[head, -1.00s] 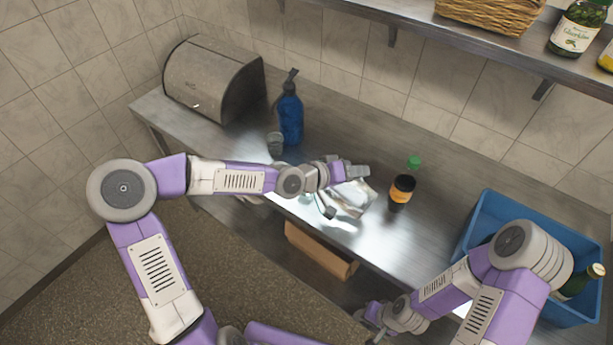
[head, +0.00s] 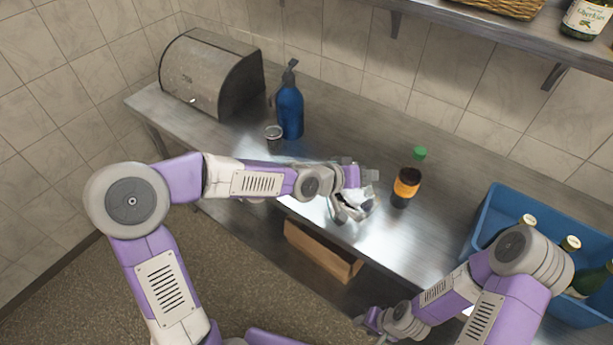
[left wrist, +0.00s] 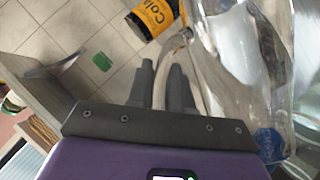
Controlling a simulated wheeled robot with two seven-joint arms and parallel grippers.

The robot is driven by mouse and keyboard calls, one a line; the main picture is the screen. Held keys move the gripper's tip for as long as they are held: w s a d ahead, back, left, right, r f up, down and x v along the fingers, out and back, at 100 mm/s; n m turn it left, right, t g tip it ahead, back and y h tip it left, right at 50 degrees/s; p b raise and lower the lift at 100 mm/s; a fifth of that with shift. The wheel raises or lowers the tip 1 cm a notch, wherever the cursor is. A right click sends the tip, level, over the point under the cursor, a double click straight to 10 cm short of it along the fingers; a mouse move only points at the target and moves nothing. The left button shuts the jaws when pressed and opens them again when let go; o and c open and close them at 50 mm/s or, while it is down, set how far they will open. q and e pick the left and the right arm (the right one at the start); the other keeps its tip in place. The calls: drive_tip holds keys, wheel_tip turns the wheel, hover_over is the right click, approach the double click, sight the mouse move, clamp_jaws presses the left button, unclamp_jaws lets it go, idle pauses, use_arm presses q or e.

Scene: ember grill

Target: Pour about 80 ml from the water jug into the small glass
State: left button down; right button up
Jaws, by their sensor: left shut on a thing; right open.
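The clear water jug (head: 350,207) is at the front edge of the counter, partly hidden by my left gripper (head: 358,180). In the left wrist view the jug (left wrist: 235,75) fills the right side. My left fingers (left wrist: 166,85) are close together beside its wall and shut on the jug, apparently at its handle. I cannot tell the water level or whether the jug is clear of the counter. A small greyish cup (head: 273,137), which looks like the small glass, stands left of the blue bottle. My right gripper (head: 375,320) is low at the front, open and empty.
A blue pump bottle (head: 290,110) stands behind the cup. A dark bottle with an orange label (head: 406,187) is close right of the jug, a green cap (head: 420,153) behind it. A blue crate (head: 483,215) with bottles is at right, a metal bread bin (head: 205,75) at back left.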

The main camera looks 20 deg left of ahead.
use_arm(q)
drive_tip(key=shift+d, duration=0.2)
drive_tip(key=shift+s+d+f+y+b, duration=0.1)
drive_tip(key=shift+d+f+y+b, duration=0.25)
drive_tip(key=shift+b, duration=0.6)
drive_tip(key=shift+m, duration=0.3)
drive_tip(key=shift+y, duration=0.25)
drive_tip(key=shift+d+p, duration=0.1)
drive_tip(key=shift+p, duration=0.35)
